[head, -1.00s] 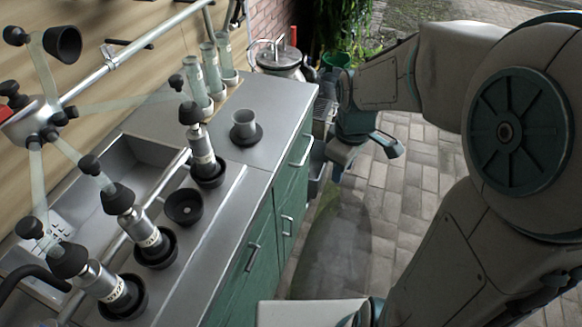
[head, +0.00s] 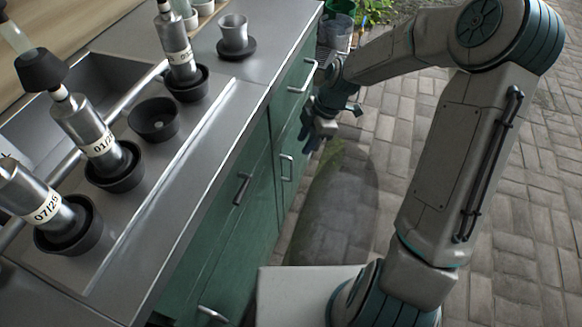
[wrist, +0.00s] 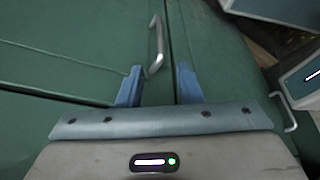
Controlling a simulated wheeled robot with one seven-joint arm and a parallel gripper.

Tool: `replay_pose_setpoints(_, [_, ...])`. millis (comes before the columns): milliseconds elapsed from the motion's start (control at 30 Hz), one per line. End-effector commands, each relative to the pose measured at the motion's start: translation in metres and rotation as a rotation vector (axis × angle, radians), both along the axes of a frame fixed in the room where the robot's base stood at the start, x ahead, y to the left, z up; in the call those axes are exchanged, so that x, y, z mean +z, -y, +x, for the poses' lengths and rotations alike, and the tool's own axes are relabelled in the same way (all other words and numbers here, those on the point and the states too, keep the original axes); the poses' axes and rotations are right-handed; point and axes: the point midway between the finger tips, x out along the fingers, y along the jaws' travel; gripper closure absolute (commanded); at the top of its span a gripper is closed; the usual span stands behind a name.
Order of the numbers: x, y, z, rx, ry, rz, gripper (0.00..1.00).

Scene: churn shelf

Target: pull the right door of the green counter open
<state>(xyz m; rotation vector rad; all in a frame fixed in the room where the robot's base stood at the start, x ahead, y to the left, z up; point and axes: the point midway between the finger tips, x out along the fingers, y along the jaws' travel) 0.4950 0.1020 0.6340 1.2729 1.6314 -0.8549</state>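The green counter (head: 262,205) runs along the left of the head view, its front facing the paving. The right door (head: 288,185) carries a silver bar handle (head: 287,168). My gripper (head: 308,140) is in front of the counter's far right part, below the upper handle (head: 301,76). In the wrist view my gripper (wrist: 159,84) is open, its two blue fingers apart with nothing between them. A silver bar handle (wrist: 155,45) lies just beyond the fingertips, beside a seam. I cannot tell for sure which handle this is. The door appears shut.
A left door handle (head: 242,188) and a lower handle (head: 212,313) are nearer. Bottles in black holders and a cup (head: 233,32) stand on the metal worktop (head: 205,150). Brick paving (head: 530,200) to the right is open. Another handle (wrist: 290,112) shows in the wrist view.

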Motion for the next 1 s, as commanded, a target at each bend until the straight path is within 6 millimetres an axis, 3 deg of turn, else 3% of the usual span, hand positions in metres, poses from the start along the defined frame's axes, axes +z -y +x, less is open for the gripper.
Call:
replay_pose_setpoints(33, [-0.014, -0.005, -0.002, 0.003, -0.005, 0.001, 0.67])
replay_pose_setpoints(200, [-0.049, -0.019, -0.006, 0.002, -0.004, 0.000, 0.67])
replay_pose_setpoints(500, [-0.094, -0.037, -0.010, -0.001, -0.003, -0.001, 0.67])
replay_pose_setpoints(967, [-0.103, -0.041, -0.011, -0.002, -0.002, -0.001, 0.67])
replay_pose_setpoints(1000, [-0.103, -0.041, -0.011, -0.003, -0.001, -0.001, 0.79])
